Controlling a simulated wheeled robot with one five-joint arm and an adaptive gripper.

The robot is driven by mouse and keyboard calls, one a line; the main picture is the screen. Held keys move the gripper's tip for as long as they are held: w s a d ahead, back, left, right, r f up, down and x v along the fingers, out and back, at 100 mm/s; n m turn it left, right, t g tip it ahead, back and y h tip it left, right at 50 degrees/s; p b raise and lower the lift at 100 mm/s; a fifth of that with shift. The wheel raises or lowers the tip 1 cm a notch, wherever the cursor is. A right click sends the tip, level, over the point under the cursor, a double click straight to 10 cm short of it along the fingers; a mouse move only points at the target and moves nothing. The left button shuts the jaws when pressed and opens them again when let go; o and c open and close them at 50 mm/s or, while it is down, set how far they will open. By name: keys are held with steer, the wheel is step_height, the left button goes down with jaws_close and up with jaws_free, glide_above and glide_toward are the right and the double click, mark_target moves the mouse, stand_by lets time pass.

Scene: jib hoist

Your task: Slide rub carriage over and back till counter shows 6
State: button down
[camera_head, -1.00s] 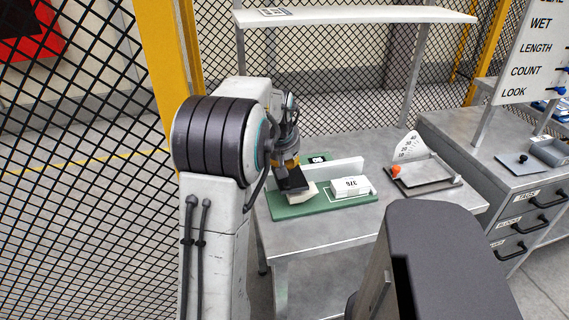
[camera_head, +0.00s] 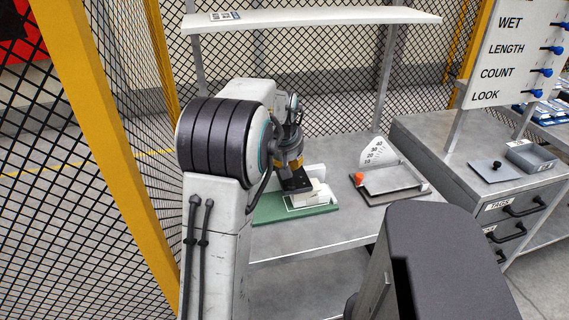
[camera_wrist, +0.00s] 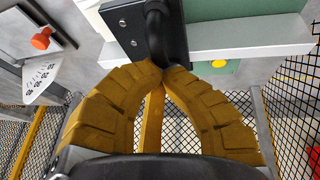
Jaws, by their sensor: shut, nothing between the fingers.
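The rub carriage, a dark plate with a black handle (camera_wrist: 153,22), lies just beyond my fingertips in the wrist view. Its dark plate (camera_head: 296,185) also shows in the head view, over the pale block on the green base (camera_head: 300,211). My gripper (camera_wrist: 161,72) is shut, its yellow fingertips together close by the handle; I cannot tell whether they touch it. A white rail (camera_wrist: 250,36) runs along the green base. The counter face is not visible in the head view. A green tab with a yellow spot (camera_wrist: 219,64) shows behind the rail.
A grey tray with an orange knob (camera_head: 359,180) and a dial (camera_head: 374,151) stands right of the green base. A shelf (camera_head: 310,19) hangs above the bench. A sign board (camera_head: 510,55) stands at right. Mesh fence is at left and behind.

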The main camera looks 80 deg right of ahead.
steer(key=shift+s+d+f, duration=0.1)
steer(key=shift+s+f, duration=0.35)
steer(key=shift+s, duration=0.25)
steer(key=c, duration=2)
jaws_free()
steer(key=o, duration=0.6)
steer(key=shift+s+d, duration=0.1)
steer(key=shift+d, duration=0.05)
steer(key=o, duration=0.3)
steer(key=shift+d+r, duration=0.1)
steer(key=shift+r, duration=0.1)
steer(key=v, duration=1.2)
steer(key=shift+d, duration=0.1)
steer(key=shift+o, duration=0.2)
